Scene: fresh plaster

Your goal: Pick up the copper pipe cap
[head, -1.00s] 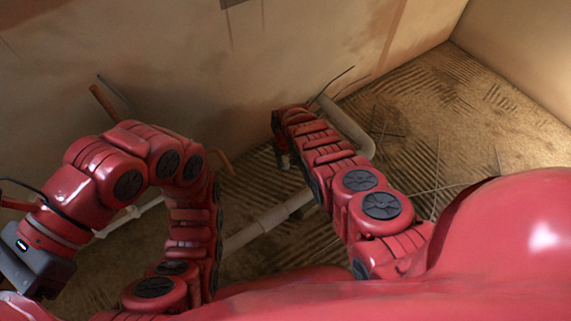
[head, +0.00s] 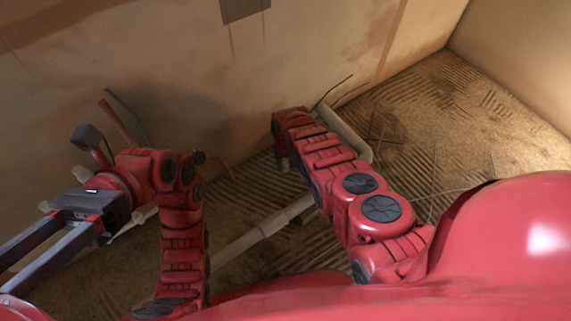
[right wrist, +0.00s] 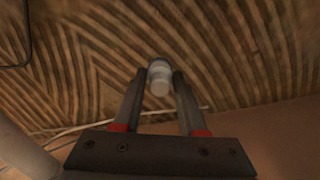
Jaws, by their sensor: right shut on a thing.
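My right gripper (right wrist: 160,85) is shut on a small pale grey, round, stepped thing (right wrist: 159,76) that sits between its fingertips in the right wrist view. It looks like a cap, but no copper colour shows on it. In the head view my right gripper (head: 284,163) shows only in part, at the far end of its arm, low by the wall. My left gripper (head: 30,258) is at the left edge of the head view. Its two dark fingers run out of the picture, so their tips are hidden.
Pale pipes (head: 262,228) lie along the ridged brown floor (head: 460,120). Copper-coloured pipe (head: 121,122) stands by the wall (head: 190,70) behind my left arm. Thin wires stick up near my right arm. The floor at the right is mostly clear.

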